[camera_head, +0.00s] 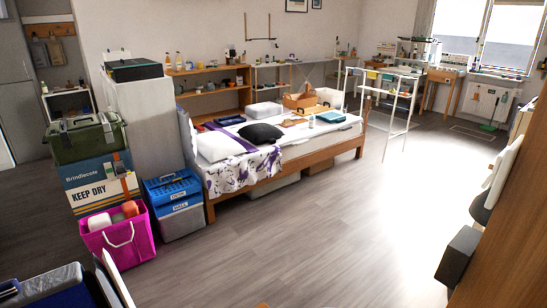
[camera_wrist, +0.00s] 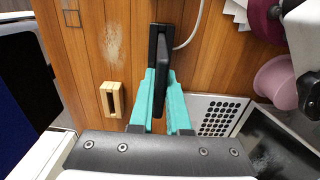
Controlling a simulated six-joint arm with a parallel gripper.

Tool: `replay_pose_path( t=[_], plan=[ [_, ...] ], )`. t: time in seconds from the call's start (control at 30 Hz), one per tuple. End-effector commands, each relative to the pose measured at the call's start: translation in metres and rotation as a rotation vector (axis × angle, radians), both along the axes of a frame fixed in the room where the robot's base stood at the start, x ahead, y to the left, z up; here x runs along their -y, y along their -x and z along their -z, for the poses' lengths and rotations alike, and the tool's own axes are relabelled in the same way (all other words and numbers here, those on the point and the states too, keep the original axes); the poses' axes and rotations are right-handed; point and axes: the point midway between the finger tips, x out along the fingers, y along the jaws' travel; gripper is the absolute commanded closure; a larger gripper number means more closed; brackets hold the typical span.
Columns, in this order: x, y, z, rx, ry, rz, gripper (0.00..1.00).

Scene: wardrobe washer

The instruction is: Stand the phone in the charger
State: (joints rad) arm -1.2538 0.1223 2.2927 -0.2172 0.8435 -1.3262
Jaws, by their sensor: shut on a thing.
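In the wrist view my gripper (camera_wrist: 160,78) has its teal fingers shut on a slim black phone (camera_wrist: 154,88), held edge-on to the camera. A black piece (camera_wrist: 161,32) shows at the phone's far end, with a white cable beside it; it looks like the charger. The phone overlaps it in this view, and I cannot tell whether they touch or the phone is seated. The head view shows neither my gripper nor, clearly, the phone or charger.
A slotted light wood block (camera_wrist: 112,98) lies on the wooden surface (camera_wrist: 95,60) left of my gripper. A perforated white panel (camera_wrist: 213,115), a pink bowl (camera_wrist: 282,80) and a dark red object (camera_wrist: 262,18) are to the right. The white cable (camera_wrist: 196,28) curves close to the fingers.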

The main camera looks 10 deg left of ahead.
Motion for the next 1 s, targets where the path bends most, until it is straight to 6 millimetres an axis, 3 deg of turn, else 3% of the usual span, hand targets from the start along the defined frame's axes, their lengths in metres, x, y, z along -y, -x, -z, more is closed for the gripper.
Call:
replay_pose_path(
  t=[1.0],
  plan=[
    [0.0,0.0,0.026,-0.001,0.001,0.001,1.0]
  ],
)
